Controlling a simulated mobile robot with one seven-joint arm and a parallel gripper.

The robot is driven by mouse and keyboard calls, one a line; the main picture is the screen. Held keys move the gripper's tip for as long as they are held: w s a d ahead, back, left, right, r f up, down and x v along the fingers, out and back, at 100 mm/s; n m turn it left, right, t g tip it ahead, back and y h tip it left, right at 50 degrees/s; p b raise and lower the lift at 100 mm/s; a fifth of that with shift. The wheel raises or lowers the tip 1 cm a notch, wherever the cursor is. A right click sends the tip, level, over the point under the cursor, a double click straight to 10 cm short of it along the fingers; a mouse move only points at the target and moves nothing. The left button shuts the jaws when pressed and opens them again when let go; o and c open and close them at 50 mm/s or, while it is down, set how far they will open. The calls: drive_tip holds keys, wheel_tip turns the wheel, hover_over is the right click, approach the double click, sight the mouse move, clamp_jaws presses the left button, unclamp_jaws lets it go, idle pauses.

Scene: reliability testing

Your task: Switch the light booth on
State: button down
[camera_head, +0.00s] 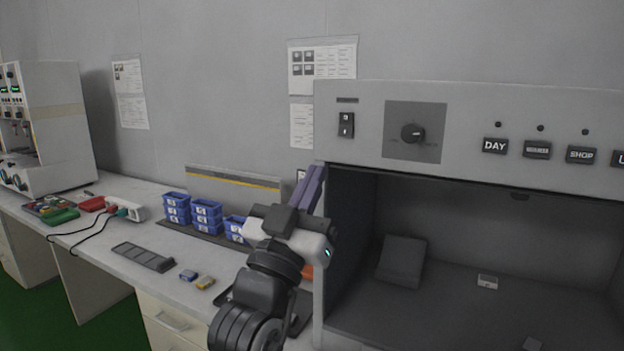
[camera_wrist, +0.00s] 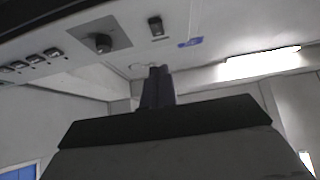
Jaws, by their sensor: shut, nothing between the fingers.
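The light booth (camera_head: 480,125) is a large grey box on the right, with a dark, unlit interior. A black rocker switch (camera_head: 346,125) sits at the left of its front panel, and I cannot tell its position. The switch also shows near the top of the wrist view (camera_wrist: 156,26). My gripper (camera_head: 316,172) is shut and empty, its fingers together and pointing up, below and left of the switch in the head view. In the wrist view the fingertips (camera_wrist: 158,70) appear apart from the switch.
A black knob (camera_head: 412,133) and a row of mode buttons, including DAY (camera_head: 495,146), lie right of the switch. Blue bins (camera_head: 206,215), a power strip (camera_head: 124,209) and small parts sit on the bench left. Papers (camera_head: 322,64) hang on the wall behind.

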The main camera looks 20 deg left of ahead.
sight(345, 131)
drive_tip(key=p+x, duration=0.1)
drive_tip(key=x, duration=0.2)
drive_tip(key=f+p+x, duration=0.1)
drive_tip(key=x, duration=0.2)
drive_tip(key=w+p+x, duration=0.1)
drive_tip(key=x, duration=0.2)
drive_tip(key=shift+w+f, duration=0.1)
drive_tip(key=shift+f, duration=0.2)
drive_tip(key=shift+w+f, duration=0.15)
drive_tip(key=shift+w, duration=0.35)
drive_tip(key=shift+w+d+f+b, duration=0.15)
drive_tip(key=shift+w+f+b, duration=0.2)
drive_tip(key=shift+b, duration=0.15)
drive_tip(key=shift+r+p, duration=0.2)
drive_tip(key=shift+p, duration=0.15)
drive_tip(key=shift+s, duration=0.1)
